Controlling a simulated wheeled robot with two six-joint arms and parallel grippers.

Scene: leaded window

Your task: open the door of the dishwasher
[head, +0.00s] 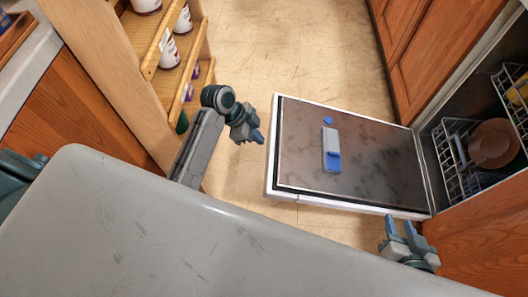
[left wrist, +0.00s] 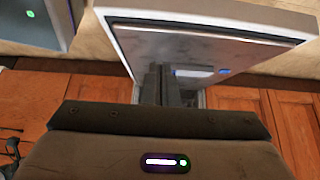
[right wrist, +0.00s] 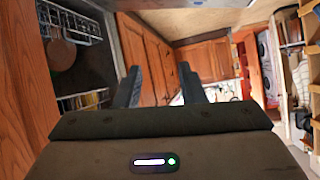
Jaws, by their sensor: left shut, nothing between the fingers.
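The dishwasher door (head: 375,150) is swung far down, its dark inner panel facing up and its white edge toward the left. A grey and blue detergent dispenser (head: 331,150) is on that panel. The door's panel also shows in the left wrist view (left wrist: 220,50). My left gripper (head: 258,136) is shut and empty, just left of the door's free edge, apart from it in the head view. Its closed fingers (left wrist: 160,84) overlap the door in the left wrist view. My right gripper (head: 402,229) is open and empty, near the door's hinge-side front corner; its fingers (right wrist: 160,88) are spread.
The dishwasher's racks (head: 461,145) stand inside the opening at right, with a brown pan (head: 492,144). A wooden shelf (head: 172,75) with cans is at upper left. Wooden cabinets (head: 440,45) flank the far side. Open floor (head: 290,50) lies beyond the door.

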